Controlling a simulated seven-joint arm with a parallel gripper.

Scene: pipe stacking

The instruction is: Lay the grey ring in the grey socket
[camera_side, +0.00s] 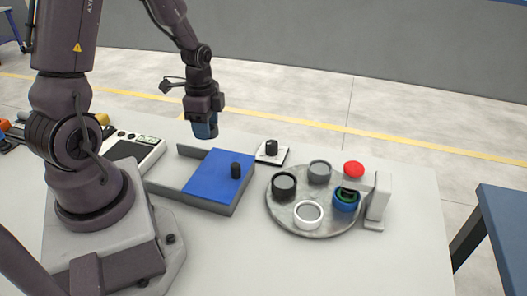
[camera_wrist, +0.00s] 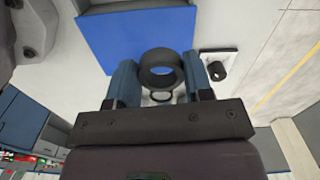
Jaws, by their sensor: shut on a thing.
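My gripper (camera_side: 207,130) is raised above the table, behind the blue panel in the side view. In the wrist view its blue fingers (camera_wrist: 161,82) are shut on a dark grey ring (camera_wrist: 160,68), its open hole showing. The ring cannot be made out in the side view. The grey socket (camera_side: 319,172) sits at the back of a round grey plate (camera_side: 294,230), to the right of my gripper and apart from it. The wrist view does not show the socket.
The plate also bears a black socket (camera_side: 283,186), a white one (camera_side: 308,214) and a blue one (camera_side: 346,202) under a red-topped white stand (camera_side: 378,200).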

